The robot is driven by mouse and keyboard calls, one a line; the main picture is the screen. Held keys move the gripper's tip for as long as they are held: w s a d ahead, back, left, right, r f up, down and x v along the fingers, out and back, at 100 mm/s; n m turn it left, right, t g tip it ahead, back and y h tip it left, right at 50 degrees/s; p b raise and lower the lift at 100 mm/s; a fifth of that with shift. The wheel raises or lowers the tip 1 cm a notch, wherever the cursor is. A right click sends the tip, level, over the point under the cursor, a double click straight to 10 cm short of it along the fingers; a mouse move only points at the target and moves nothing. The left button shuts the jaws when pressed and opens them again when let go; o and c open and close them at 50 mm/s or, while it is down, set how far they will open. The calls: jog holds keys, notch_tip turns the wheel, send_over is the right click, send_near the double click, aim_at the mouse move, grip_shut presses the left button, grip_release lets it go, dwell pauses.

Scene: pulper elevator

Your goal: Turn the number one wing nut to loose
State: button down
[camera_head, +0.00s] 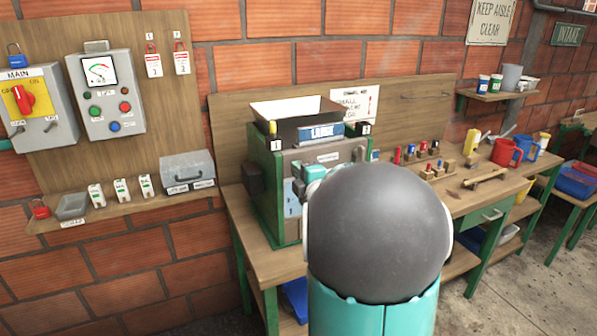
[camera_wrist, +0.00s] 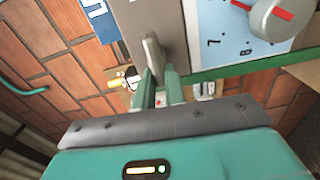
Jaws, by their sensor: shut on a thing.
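The pulper (camera_head: 270,200) is a green-framed box with a white-lined hopper (camera_head: 295,108) on top, standing on the bench. In the wrist view a grey upright wing nut (camera_wrist: 152,52) is between the fingers of my gripper (camera_wrist: 160,80), which is shut on it. The nut's number is not readable there. The nut is in front of the machine's grey face. A blue label plate (camera_wrist: 100,22) is to its left. In the head view my round grey arm joint hides most of the gripper and much of the machine's front.
A dial plate with a grey knob (camera_wrist: 278,17) and red pointer is right of the nut. A green bar (camera_wrist: 235,70) runs below it. The bench (camera_head: 480,197) holds pegs, a red mug (camera_head: 506,152) and tools. A wall shelf (camera_head: 120,210) is left of the machine.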

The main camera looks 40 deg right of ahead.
jog(key=shift+s+d+f, duration=0.2)
jog(key=shift+s+d, duration=0.05)
jog(key=shift+d, duration=0.15)
jog(key=c, duration=1.4)
grip_release()
jog(key=shift+w+d+f, duration=0.1)
jog(key=shift+w+d, duration=0.05)
jog(key=shift+d, duration=0.05)
jog(key=a+v, duration=0.1)
jog(key=v, duration=1.3)
jog(key=shift+r, duration=0.3)
